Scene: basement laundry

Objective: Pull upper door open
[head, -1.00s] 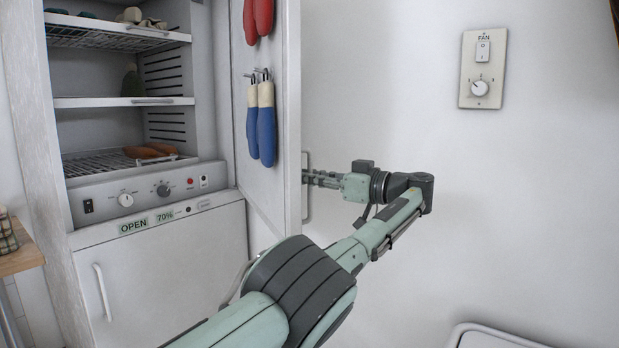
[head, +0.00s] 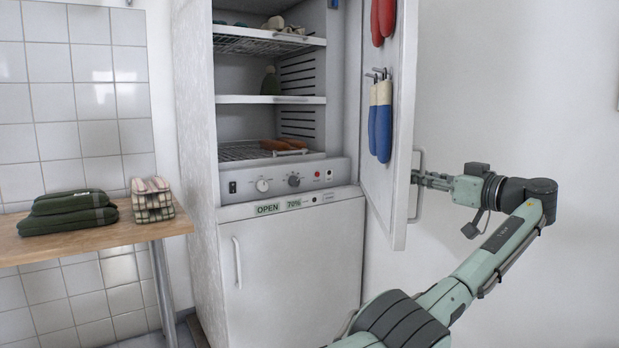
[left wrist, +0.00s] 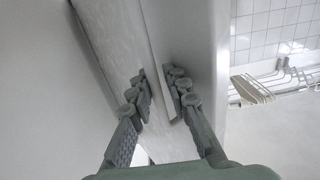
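The upper door (head: 387,100) of the white cabinet stands wide open at the right in the head view, its inner face showing. Its handle (head: 419,200) is a pale upright bar on the outer face. My left gripper (head: 420,179) is at this handle, its fingertips partly hidden by handle and door. In the left wrist view, the fingers (left wrist: 158,95) are spread, one on each side of a thin pale strip near the door, with a gap visible. My right gripper is in neither view.
The shut lower door (head: 290,255) is below the control panel (head: 285,180). A wooden table (head: 110,238) with folded green cloths (head: 68,212) stands left. Bare wall lies right.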

